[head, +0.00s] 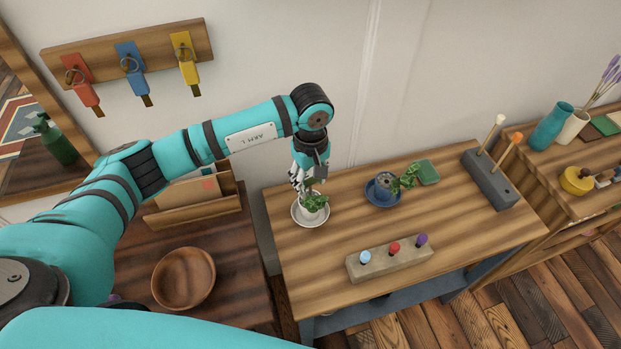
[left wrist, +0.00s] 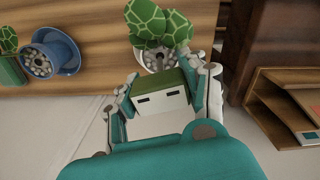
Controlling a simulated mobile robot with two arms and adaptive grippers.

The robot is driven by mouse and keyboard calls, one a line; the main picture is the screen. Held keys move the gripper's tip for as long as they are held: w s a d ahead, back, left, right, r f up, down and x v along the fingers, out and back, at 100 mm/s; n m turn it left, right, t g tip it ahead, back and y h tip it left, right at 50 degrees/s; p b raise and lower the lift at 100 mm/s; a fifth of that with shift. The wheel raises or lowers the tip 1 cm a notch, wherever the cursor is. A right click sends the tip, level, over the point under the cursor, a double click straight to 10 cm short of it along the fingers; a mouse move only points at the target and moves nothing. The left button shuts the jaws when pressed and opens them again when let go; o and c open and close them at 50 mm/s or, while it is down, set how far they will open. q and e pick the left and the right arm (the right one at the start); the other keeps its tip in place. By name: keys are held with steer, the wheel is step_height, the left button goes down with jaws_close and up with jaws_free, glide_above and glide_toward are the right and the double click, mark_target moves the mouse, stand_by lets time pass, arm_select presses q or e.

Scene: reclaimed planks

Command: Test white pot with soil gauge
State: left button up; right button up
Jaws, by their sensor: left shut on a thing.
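The white pot (head: 313,214) stands upright on a white saucer at the left end of the wooden table, with a green leafy plant in it. It also shows in the left wrist view (left wrist: 144,62), with pale pebbles around the stem. My left gripper (head: 310,182) points down right above this pot. It is shut on a small block with a green side and a pale face with two dark slots, which looks like the soil gauge (left wrist: 161,98). The gauge's lower end is hidden, so I cannot tell whether it touches the soil. My right gripper is out of view.
A wooden holder (head: 391,261) with coloured knobs lies at the front. A grey stand (head: 489,180) holds two sticks. A wooden bowl (head: 183,278) sits on the left surface.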

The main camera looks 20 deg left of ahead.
mark_target(311, 199)
arm_select(q)
steer(key=shift+f+b, duration=2.3)
steer(key=shift+f, duration=0.2)
steer(key=o, duration=1.2)
steer(key=shift+r, duration=0.1)
step_height(311, 199, up, 12)
